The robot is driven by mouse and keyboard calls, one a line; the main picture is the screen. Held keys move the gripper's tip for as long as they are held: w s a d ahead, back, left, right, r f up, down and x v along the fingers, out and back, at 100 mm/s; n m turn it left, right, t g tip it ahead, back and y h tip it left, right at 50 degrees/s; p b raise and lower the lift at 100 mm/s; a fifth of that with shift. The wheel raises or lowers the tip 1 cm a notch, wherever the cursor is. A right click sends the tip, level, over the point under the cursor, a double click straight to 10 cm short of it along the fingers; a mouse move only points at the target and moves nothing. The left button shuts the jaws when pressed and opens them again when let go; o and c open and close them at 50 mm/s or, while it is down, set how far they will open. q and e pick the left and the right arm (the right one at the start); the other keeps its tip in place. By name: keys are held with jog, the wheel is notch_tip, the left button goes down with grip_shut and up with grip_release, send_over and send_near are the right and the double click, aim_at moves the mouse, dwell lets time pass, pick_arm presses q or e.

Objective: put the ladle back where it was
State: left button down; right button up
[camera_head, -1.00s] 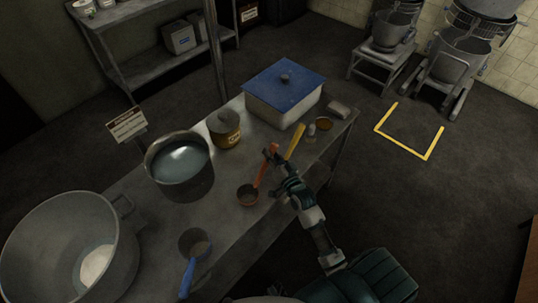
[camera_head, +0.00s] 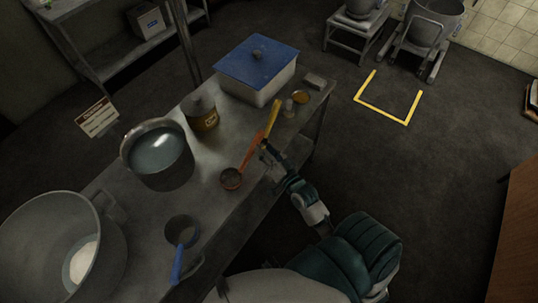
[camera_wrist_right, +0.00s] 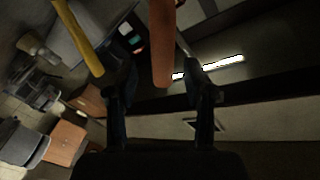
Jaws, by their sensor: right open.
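A ladle with an orange-red handle (camera_head: 250,153) lies on the metal table, its round dark bowl (camera_head: 231,179) toward the near edge. A second, blue-handled ladle or dipper (camera_head: 178,262) is at the table's front, beside the large pot. My right gripper (camera_head: 266,151) is at the table's right edge, close to the end of the orange handle. In the right wrist view the orange handle (camera_wrist_right: 163,45) reaches down between the two spread fingers (camera_wrist_right: 160,78), with gaps on both sides. My left gripper is out of view.
A yellow handle (camera_head: 273,118) lies just beyond the orange one. A pot of liquid (camera_head: 160,180), a brown canister (camera_head: 203,117), a blue-lidded box (camera_head: 257,62) and a large pot (camera_head: 40,215) stand on the table.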

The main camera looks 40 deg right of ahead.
jog(key=s+a+f+n+g+y, duration=0.2)
jog(key=s+a+f+n+g, duration=0.3)
jog(key=s+a+f+g, duration=0.4)
jog(key=s+a+f+n+g+h, duration=0.15)
jog(key=s+f+n+g, duration=0.4)
jog(key=s, duration=0.75)
notch_tip(320, 180, down, 26)
jog(key=m+g, duration=0.2)
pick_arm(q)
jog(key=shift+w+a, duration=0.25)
pick_arm(e)
jog(key=s+d+f, duration=0.2)
jog(key=s+f, duration=1.2)
jog(key=f, duration=0.2)
jog(key=shift+s+d+n, duration=0.2)
jog(key=shift+d+n, duration=0.15)
